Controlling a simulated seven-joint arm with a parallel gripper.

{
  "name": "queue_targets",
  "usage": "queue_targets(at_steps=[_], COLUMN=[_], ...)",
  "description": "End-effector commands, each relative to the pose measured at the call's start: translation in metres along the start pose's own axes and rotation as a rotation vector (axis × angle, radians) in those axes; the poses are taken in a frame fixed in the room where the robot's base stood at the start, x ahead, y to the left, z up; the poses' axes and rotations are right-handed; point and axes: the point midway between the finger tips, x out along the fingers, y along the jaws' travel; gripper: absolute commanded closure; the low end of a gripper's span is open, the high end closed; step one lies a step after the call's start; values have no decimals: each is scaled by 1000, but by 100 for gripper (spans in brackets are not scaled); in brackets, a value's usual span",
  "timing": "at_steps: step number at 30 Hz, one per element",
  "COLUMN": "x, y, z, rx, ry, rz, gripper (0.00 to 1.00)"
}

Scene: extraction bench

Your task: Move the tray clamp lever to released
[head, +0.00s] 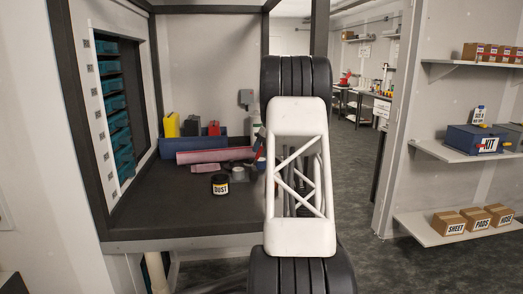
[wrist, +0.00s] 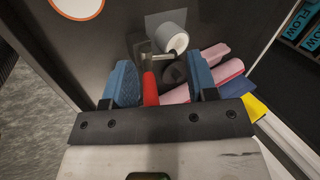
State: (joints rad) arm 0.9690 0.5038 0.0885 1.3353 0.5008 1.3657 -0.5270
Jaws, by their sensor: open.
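In the wrist view a red grip (wrist: 150,90), which looks like the tray clamp lever's handle, shows between the fingers of my gripper (wrist: 162,80). It lies closer to the left finger, and a dark and metal fitting shows just beyond it. The two blue finger pads are wide apart, and nothing is clamped between them. I cannot tell whether a pad touches the grip. In the head view my arm covers most of the gripper and the lever. The lever's setting cannot be read.
On the dark bench (head: 150,210) stand a black DUST jar (head: 220,184), pink rolls (head: 210,155) and a blue bin (head: 180,147). A yellow container (head: 171,126) stands at the back. The bench's front left is clear.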

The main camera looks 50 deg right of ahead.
Motion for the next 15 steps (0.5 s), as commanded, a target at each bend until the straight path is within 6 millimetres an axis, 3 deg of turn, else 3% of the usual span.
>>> queue_targets(at_steps=[15], x=[-2], y=[-16], z=[47], rx=[-1], ry=[1], rz=[0], gripper=[47])
